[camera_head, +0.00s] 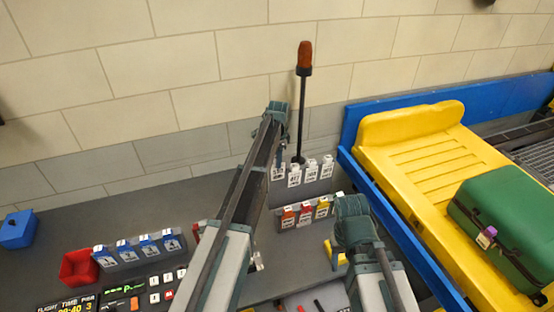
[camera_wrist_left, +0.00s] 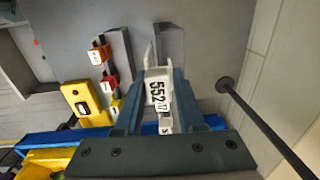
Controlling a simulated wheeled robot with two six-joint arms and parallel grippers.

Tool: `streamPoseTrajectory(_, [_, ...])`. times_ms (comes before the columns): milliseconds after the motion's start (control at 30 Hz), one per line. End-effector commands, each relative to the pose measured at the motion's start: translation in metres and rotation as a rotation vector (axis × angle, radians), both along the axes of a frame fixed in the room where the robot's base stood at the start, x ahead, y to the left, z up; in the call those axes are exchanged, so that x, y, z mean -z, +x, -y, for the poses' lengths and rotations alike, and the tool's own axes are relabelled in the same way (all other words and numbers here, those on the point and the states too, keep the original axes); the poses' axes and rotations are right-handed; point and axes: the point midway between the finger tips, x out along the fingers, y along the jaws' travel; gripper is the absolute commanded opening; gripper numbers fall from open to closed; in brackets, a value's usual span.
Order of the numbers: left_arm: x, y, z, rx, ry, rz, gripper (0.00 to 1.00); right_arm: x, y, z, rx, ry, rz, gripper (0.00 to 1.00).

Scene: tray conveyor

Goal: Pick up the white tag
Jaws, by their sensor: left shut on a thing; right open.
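In the left wrist view my left gripper (camera_wrist_left: 157,112) is shut on a white tag (camera_wrist_left: 157,92) printed with black numbers. The tag sits between the two fingers, in front of a grey rack (camera_wrist_left: 170,42); I cannot tell whether it still touches the rack. In the head view the row of white tags (camera_head: 294,178) stands on its rack near the back wall. My left arm reaches up beside that row, and its fingertips are hidden there. My right arm's wrist shows at the lower right of the head view, but its fingers are hidden.
A black rod (camera_head: 302,110) with a brown top stands behind the white tags. A second rack holds red and yellow tags (camera_head: 305,212). Blue tags (camera_head: 148,246) and a red bin (camera_head: 78,267) are at left. A green case (camera_head: 505,222) lies on a yellow tray (camera_head: 415,160).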

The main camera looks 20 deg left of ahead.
Motion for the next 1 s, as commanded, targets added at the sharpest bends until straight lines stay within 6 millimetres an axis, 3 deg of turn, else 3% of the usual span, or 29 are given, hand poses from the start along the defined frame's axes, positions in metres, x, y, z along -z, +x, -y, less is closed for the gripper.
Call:
streamPoseTrajectory(300, [-0.001,-0.065,0.042,0.002,0.000,0.000,0.00,-0.001,0.000,0.000,0.000,0.000,0.000,0.50])
streamPoseTrajectory(500, [-0.001,-0.097,0.063,0.002,0.000,0.000,0.00,-0.001,0.000,0.000,0.000,0.000,0.000,0.50])
streamPoseTrajectory(700, [-0.001,-0.112,0.075,0.000,0.000,0.000,0.00,-0.001,0.000,0.000,0.000,0.000,0.000,0.50])
streamPoseTrajectory(1000, [-0.001,-0.116,0.079,0.000,0.000,0.000,0.00,-0.001,0.000,0.000,0.000,0.000,0.000,0.50])
